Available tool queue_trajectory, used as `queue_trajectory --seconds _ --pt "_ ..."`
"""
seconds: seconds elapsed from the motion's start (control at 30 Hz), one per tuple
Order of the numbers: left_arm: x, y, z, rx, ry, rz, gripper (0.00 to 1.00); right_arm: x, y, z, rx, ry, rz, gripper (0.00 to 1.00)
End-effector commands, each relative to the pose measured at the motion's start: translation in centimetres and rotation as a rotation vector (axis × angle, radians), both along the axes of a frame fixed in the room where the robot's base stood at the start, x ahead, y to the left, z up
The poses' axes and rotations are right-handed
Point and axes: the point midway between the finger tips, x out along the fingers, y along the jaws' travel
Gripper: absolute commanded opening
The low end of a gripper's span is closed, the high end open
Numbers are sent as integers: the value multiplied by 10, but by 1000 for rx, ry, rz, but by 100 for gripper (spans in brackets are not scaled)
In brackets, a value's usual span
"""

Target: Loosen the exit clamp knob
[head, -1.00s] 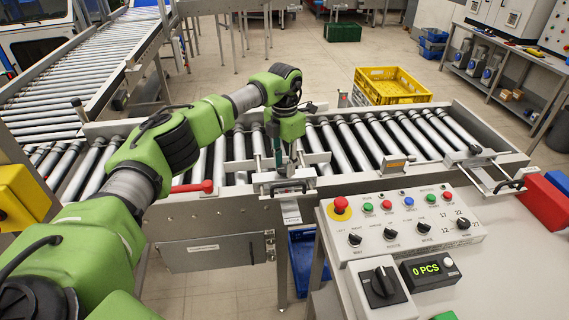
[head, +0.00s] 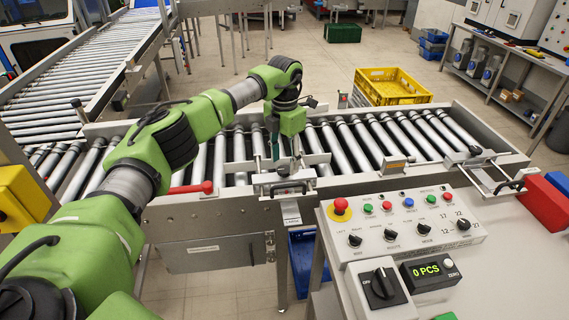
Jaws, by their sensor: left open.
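My left gripper (head: 284,162) hangs pointing down over a metal clamp bracket (head: 288,187) on the near rail of the roller conveyor. It is open; its fingers are small here and partly hide the top of that bracket, so I cannot tell whether they touch a knob there. A second bracket with a small dark knob (head: 475,151) is on the rail at the right end, away from the gripper. No readable label tells which one is the exit clamp. My right gripper is out of view.
A control panel (head: 400,243) with a red emergency button (head: 340,206) stands at front right. A red lever (head: 192,188) lies left of the gripper. A yellow crate (head: 390,86) stands behind the conveyor. The rollers right of the gripper are bare.

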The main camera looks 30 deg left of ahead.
Motion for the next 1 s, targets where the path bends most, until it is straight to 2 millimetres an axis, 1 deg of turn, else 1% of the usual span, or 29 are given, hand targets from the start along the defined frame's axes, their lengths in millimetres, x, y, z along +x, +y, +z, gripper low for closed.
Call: queue_trajectory --seconds 0.03,0.2,0.3,0.43,0.53,0.63,1.0 --pt "1 0 12 0 -3 0 45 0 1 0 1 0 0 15" --pt "1 0 50 0 -4 0 45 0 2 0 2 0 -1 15" --pt "1 0 70 0 -4 0 45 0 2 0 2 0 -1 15" --pt "1 0 89 0 -2 1 45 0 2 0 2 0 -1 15" --pt "0 0 97 -1 -2 1 45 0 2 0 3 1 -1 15" --pt "0 0 102 0 0 0 45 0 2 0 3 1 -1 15" --pt "0 0 102 0 0 0 45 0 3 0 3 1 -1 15"
